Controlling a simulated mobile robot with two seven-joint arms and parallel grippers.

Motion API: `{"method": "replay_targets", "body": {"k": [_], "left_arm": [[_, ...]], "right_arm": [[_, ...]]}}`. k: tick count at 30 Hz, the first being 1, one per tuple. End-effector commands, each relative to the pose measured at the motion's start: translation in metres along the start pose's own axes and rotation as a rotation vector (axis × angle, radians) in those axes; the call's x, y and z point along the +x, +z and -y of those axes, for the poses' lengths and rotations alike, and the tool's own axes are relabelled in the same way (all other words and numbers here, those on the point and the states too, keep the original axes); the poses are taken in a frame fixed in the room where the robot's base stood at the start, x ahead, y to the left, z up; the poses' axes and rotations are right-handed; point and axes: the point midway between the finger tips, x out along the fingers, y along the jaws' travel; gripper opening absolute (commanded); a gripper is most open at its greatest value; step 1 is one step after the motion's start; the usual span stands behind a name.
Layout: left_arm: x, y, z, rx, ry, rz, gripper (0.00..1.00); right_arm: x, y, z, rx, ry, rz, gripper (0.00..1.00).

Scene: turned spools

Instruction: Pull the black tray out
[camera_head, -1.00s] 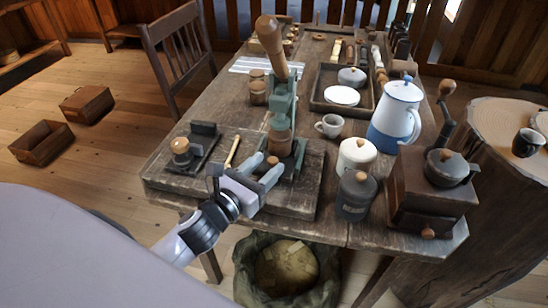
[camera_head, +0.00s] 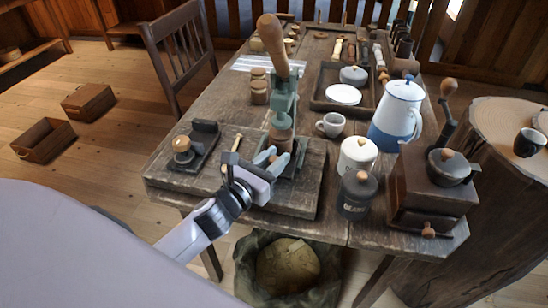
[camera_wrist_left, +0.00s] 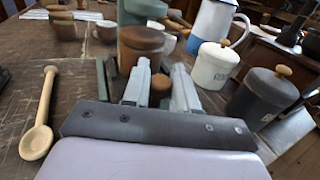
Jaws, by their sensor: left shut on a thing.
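My left gripper (camera_head: 272,159) is at the foot of a green lever press (camera_head: 284,100) with a wooden handle. In the left wrist view its two fingers (camera_wrist_left: 160,88) are shut on a small brown knob (camera_wrist_left: 160,84), in front of the brown round cup (camera_wrist_left: 141,46) of the press. A dark, low piece (camera_head: 292,169) shows at the press's foot, beside the fingers; I cannot tell whether it is the black tray. The rest of that part is hidden by my gripper. My right gripper is not in view.
A wooden spoon (camera_wrist_left: 38,135) lies left of my gripper. A dark stand (camera_head: 205,140) with a wooden-knobbed tool is farther left. A white lidded jar (camera_head: 357,156), a dark jar (camera_head: 355,195) and a grinder (camera_head: 420,190) stand to the right. The table's front edge is close.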

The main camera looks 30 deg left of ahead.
Motion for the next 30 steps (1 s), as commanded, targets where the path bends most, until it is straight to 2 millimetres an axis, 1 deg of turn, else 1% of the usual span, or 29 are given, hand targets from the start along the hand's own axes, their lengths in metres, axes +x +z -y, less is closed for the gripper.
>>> {"method": "replay_targets", "body": {"k": [1, 5, 12, 15, 18, 22, 30], "left_arm": [[0.0, 0.005, 0.0, 0.001, -0.002, 0.011, 0.0], [-0.011, 0.004, 0.005, 0.0, -0.003, 0.011, 0.0], [-0.05, 0.004, 0.021, -0.001, -0.004, 0.011, 0.0], [-0.063, 0.004, 0.027, 0.0, -0.004, 0.013, 0.0], [-0.071, 0.005, 0.03, 0.001, -0.003, 0.014, 0.0], [-0.075, 0.006, 0.032, 0.001, -0.003, 0.016, 0.0], [-0.075, 0.007, 0.032, 0.002, -0.002, 0.018, 0.0]], "right_arm": [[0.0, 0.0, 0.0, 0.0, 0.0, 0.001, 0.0], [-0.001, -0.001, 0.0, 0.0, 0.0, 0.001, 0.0], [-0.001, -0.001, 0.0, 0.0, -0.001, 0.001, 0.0], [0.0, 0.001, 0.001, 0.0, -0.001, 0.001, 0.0], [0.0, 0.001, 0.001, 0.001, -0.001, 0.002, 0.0], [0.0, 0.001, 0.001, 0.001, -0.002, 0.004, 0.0], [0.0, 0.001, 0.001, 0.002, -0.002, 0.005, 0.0]]}}
